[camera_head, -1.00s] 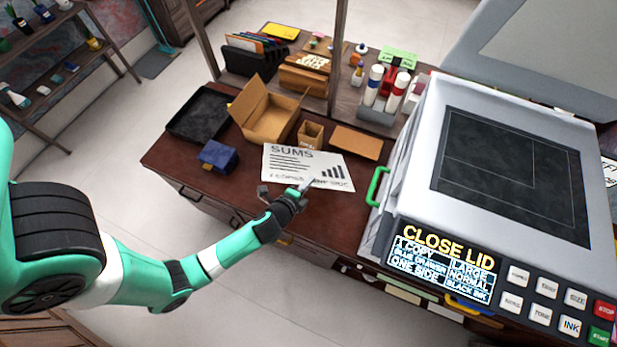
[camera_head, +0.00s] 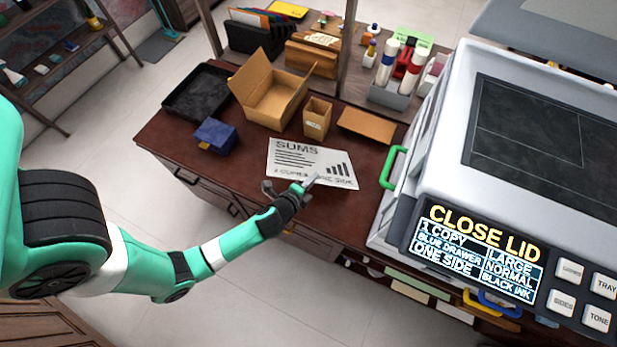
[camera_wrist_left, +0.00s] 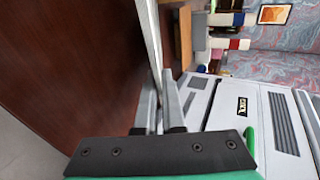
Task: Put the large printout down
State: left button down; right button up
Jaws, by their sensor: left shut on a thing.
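The large printout (camera_head: 305,160) is a white sheet headed "SUMS" with text lines and a small bar chart. My left gripper (camera_head: 309,183) is shut on the printout's near edge. In the left wrist view the printout (camera_wrist_left: 149,35) shows nearly edge-on, between the two fingers (camera_wrist_left: 160,110), with the desk surface (camera_wrist_left: 70,60) to its left. Whether the sheet touches the desk is hard to tell. My right gripper is not in view.
The copier (camera_head: 440,150) stands to the right, its lid up and its screen reading "CLOSE LID". Behind the printout are an open cardboard box (camera_head: 268,100), a small box (camera_head: 317,120) and a brown pad (camera_head: 366,124). A blue box (camera_head: 215,135) and black tray (camera_head: 198,92) are left.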

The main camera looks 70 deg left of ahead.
pick_arm(q)
jog(key=shift+r, duration=0.1)
jog(key=c, duration=1.2)
grip_release()
jog(key=p+v, duration=0.2)
jog(key=v, duration=0.6)
jog(key=shift+p, duration=0.3)
